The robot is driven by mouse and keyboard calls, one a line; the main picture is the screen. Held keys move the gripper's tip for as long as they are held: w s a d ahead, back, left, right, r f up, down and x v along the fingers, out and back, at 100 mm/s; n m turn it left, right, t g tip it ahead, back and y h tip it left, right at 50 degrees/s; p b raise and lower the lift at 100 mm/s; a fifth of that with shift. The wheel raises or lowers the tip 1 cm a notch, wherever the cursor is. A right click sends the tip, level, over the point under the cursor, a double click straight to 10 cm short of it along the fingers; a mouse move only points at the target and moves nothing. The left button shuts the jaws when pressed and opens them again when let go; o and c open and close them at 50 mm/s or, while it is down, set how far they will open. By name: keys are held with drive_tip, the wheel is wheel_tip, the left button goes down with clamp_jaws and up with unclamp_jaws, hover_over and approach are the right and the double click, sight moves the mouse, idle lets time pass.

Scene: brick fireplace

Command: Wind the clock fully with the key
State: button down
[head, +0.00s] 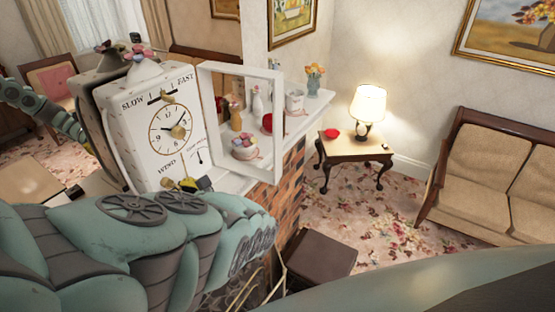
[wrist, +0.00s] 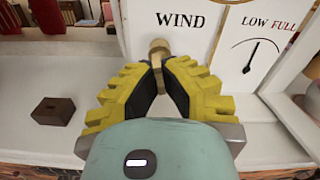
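The white clock (head: 150,130) stands upright on the mantel, with SLOW, FAST and WIND printed on its face. Its white-framed door (head: 278,120) is swung open to the right. In the wrist view, my gripper (wrist: 161,64) points at the clock front, its yellow fingers closed in around the stem of a brass-coloured key (wrist: 158,46) just below WIND. The key's far end meets the clock face. The gauge (wrist: 252,58) beside it reads LOW to FULL, with its needle near the middle. In the head view, my arm hides most of my gripper (head: 190,185).
Figurines and vases stand on the mantel shelf (head: 310,105) behind the open door. A small brown box (wrist: 53,111) sits left of my gripper. A side table (head: 352,148) with a lamp (head: 368,103) and a sofa (head: 495,165) are at right. Carpet lies open between them.

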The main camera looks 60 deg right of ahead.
drive_tip(key=shift+w+f+m+b, duration=0.15)
drive_tip(key=shift+m+b, duration=0.45)
drive_tip(key=shift+m, duration=1)
drive_tip(key=shift+b, duration=0.45)
drive_tip(key=shift+a+m+b, duration=0.1)
drive_tip(key=shift+m+b, duration=0.25)
drive_tip(key=shift+m, duration=0.05)
drive_tip(key=m+b, duration=0.2)
drive_tip(key=shift+b, duration=0.3)
drive_tip(key=shift+m, duration=0.8)
